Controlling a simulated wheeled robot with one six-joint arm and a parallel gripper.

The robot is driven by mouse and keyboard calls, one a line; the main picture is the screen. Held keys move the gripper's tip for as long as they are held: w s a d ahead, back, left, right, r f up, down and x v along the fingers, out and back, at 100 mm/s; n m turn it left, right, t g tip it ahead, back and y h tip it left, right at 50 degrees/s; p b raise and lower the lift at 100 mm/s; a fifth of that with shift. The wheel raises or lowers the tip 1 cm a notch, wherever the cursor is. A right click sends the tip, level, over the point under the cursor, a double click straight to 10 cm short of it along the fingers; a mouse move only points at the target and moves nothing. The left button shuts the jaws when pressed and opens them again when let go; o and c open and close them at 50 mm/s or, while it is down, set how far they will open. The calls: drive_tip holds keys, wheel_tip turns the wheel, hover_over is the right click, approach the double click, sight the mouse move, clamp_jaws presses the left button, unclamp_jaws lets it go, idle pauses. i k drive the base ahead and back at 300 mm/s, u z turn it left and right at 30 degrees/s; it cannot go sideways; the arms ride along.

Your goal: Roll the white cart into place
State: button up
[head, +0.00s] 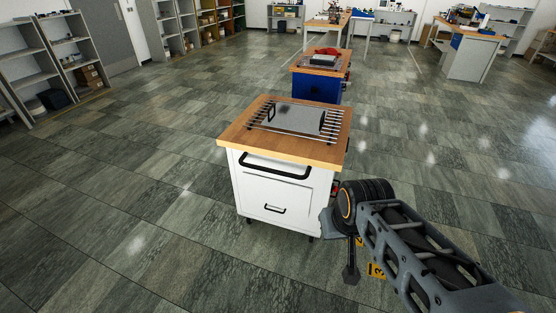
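The white cart (272,190) stands on the floor in the middle of the head view. It has a wooden top (237,134), a black bar handle (274,166) along the upper front, and a drawer with a small black pull (274,209). A rack with a grey tray (295,118) sits on the top. My gripper (351,272) is at the cart's right side, close to its front right corner, and points down. I cannot tell whether it touches the cart or whether its fingers are open.
A blue cart (316,88) with a wooden top stands just behind the white cart. Shelves (28,72) line the left wall. Workbenches (472,55) stand at the back right. The tiled floor (120,200) is clear to the left and front.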

sight(306, 162)
drive_tip(key=z, duration=0.05)
drive_tip(key=k, duration=0.45)
drive_tip(key=u, duration=0.05)
drive_tip(key=i, duration=1.25)
drive_tip(key=u, duration=0.8)
